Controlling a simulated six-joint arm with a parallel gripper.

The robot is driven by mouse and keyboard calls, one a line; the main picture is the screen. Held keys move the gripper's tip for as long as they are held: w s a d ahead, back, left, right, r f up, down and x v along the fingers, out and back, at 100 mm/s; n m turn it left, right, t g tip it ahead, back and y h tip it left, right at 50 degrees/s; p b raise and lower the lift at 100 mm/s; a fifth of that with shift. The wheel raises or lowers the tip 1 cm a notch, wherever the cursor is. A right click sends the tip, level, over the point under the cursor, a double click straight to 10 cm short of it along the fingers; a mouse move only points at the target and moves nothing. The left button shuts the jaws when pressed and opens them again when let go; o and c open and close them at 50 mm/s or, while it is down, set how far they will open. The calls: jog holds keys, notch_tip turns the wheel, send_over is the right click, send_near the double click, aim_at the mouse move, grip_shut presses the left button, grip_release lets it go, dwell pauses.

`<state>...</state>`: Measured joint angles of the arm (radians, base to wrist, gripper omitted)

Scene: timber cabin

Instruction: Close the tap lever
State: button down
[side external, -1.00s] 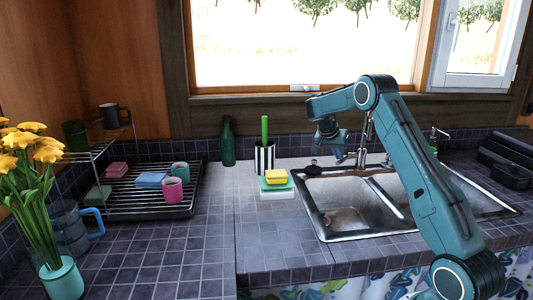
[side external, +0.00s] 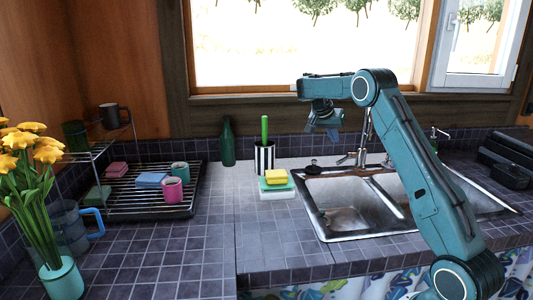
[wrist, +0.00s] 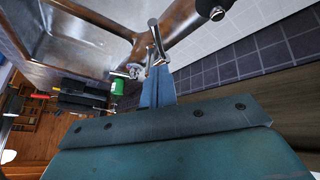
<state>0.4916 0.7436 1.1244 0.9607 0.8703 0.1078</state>
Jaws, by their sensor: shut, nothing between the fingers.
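The chrome tap (side external: 363,150) stands behind the sink in the side view, partly hidden by my arm. A short chrome handle, which looks like the tap lever (side external: 346,158), shows at its left. In the wrist view a chrome lever (wrist: 156,38) appears just beyond my fingertips, tilted. My gripper (side external: 333,134) is above and a little left of the tap, pointing down, with its fingers shut and empty. The blue fingers (wrist: 158,86) also show in the wrist view. I cannot tell whether they touch the lever.
The steel sink (side external: 345,232) lies below and in front. A black stopper (side external: 312,167) is on its back left rim. A sponge stack (side external: 277,190), striped cup (side external: 264,158) and green bottle (side external: 228,142) stand left. A soap dispenser (side external: 434,140) is right. The window ledge is close behind.

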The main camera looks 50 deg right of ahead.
jog(key=v, duration=0.5)
jog(key=shift+a, duration=0.5)
jog(key=shift+r, duration=0.1)
jog(key=s+a+r+n+t+y, duration=0.1)
jog(key=s+a+r+n+t, duration=0.3)
jog(key=a, duration=0.6)
jog(key=s+a+r+n+t+y, duration=0.1)
jog(key=s+a+r+n, duration=0.4)
jog(key=a, duration=0.5)
jog(key=s+a+f+n+t+y, duration=0.1)
jog(key=s+a+f+n+y, duration=0.1)
jog(key=s+a, duration=0.6)
jog(key=s+a+f+n+t+y, duration=0.1)
jog(key=s+a+f+n+y, duration=0.1)
jog(key=s+a+f+n, duration=0.3)
jog(key=s+a, duration=0.4)
jog(key=shift+s+a+f+n, duration=0.25)
jog(key=shift+s+f+n, duration=0.05)
jog(key=shift+n, duration=0.1)
